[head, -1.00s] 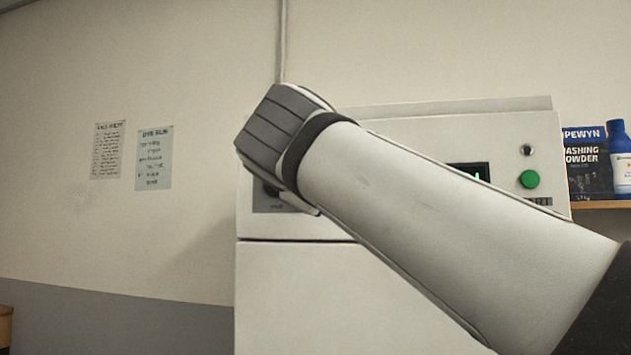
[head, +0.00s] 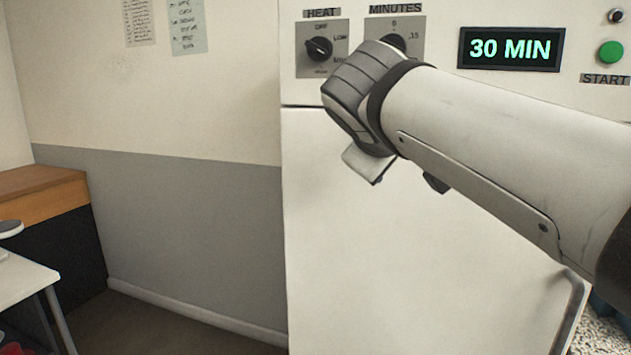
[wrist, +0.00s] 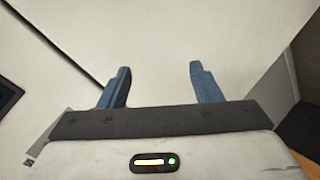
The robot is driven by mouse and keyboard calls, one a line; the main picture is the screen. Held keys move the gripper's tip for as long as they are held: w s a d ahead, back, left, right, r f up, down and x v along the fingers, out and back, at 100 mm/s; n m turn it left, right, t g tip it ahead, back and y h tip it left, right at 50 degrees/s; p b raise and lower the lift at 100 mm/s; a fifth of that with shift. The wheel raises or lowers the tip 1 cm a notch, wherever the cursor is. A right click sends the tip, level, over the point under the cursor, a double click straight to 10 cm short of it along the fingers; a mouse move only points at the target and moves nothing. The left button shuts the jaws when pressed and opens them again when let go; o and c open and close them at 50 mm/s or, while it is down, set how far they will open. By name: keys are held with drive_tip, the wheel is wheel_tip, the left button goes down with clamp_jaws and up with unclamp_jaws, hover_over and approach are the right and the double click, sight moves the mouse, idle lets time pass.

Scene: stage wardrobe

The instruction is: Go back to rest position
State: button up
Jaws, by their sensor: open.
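My gripper (wrist: 160,82) shows in the wrist view with its two blue-grey fingers spread apart and nothing between them. Behind it is the pale front of the machine. In the head view my arm reaches in from the right across the machine (head: 400,250), and its end hides the fingers there. The heat knob (head: 319,48) is left of my wrist. The minutes knob (head: 397,42) is just above my wrist and partly hidden. The display (head: 510,48) reads 30 MIN. The green start button (head: 610,53) is at the right.
A handle bar (head: 573,315) stands out at the machine's lower right. A wooden-topped cabinet (head: 40,180) and a white table (head: 22,280) are at the left. Between them and the machine the floor is clear. Two notices (head: 187,25) hang on the wall.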

drive_tip(key=s+d+f+m+g+y+p, duration=0.1)
drive_tip(key=s+f+m+g+p, duration=0.1)
drive_tip(key=s+f, duration=0.3)
drive_tip(key=s+d+f+m+g+y+p, duration=0.1)
drive_tip(key=s+f+m+g+y+p, duration=0.1)
drive_tip(key=f, duration=1)
drive_tip(key=s+d+f+m+g+y+p, duration=0.1)
drive_tip(key=s+f+m+g+p, duration=0.2)
drive_tip(key=s+f, duration=0.5)
drive_tip(key=shift+s+d+f+g+y+p, duration=0.35)
drive_tip(key=shift+s+g+p, duration=0.3)
drive_tip(key=shift+g, duration=0.45)
